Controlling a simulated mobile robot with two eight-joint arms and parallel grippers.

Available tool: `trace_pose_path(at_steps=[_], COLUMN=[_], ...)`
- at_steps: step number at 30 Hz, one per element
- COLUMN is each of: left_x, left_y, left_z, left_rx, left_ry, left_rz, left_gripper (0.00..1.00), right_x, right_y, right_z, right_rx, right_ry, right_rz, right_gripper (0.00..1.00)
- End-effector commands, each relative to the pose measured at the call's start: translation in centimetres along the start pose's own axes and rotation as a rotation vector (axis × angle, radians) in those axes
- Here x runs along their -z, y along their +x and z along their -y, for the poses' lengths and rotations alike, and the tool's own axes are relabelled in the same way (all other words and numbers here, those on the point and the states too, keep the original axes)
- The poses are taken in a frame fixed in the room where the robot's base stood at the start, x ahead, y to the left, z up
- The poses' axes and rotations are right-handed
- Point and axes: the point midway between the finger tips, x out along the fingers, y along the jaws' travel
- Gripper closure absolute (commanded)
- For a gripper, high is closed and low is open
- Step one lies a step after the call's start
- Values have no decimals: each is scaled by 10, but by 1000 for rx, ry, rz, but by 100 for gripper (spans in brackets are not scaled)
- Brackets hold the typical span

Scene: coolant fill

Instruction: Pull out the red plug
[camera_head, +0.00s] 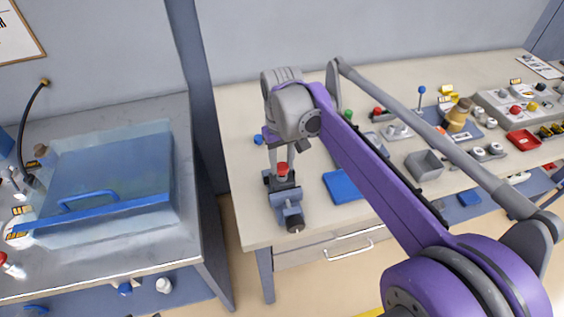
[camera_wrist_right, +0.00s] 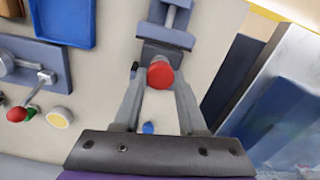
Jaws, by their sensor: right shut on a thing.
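The red plug (camera_head: 282,169) shows as a small red cap at the dark and blue-grey clamp block (camera_head: 291,212) near the front left of the bench. In the right wrist view the red plug (camera_wrist_right: 160,75) has a round end between my fingertips. My right gripper (camera_head: 280,160) reaches down over the block and is shut on the plug; it also shows in the wrist view (camera_wrist_right: 159,80). The plug's lower part is hidden, so I cannot tell how deep it sits. My left gripper is not in view.
A blue tray (camera_head: 345,186) lies right of the clamp block. A clear blue-handled cover (camera_head: 110,180) is on the left bench, beyond a grey post (camera_head: 197,90).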

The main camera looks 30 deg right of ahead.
Motion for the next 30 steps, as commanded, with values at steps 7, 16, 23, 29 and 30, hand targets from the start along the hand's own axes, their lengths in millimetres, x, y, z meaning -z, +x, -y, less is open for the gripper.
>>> trace_pose_path(at_steps=[7, 16, 23, 29, 30], left_x=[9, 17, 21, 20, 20], left_y=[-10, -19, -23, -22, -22], left_z=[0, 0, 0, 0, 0], left_rx=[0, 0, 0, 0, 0], left_ry=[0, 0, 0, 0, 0], left_rz=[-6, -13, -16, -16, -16], left_gripper=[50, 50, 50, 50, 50], right_x=[0, 0, 0, 0, 0], right_y=[-15, -30, -36, -35, -35], right_z=[0, 0, 0, 0, 0], right_rx=[0, 0, 0, 0, 0], right_ry=[0, 0, 0, 0, 0], right_rz=[-1, -1, 0, 0, 0], right_gripper=[95, 95, 95, 95, 95])
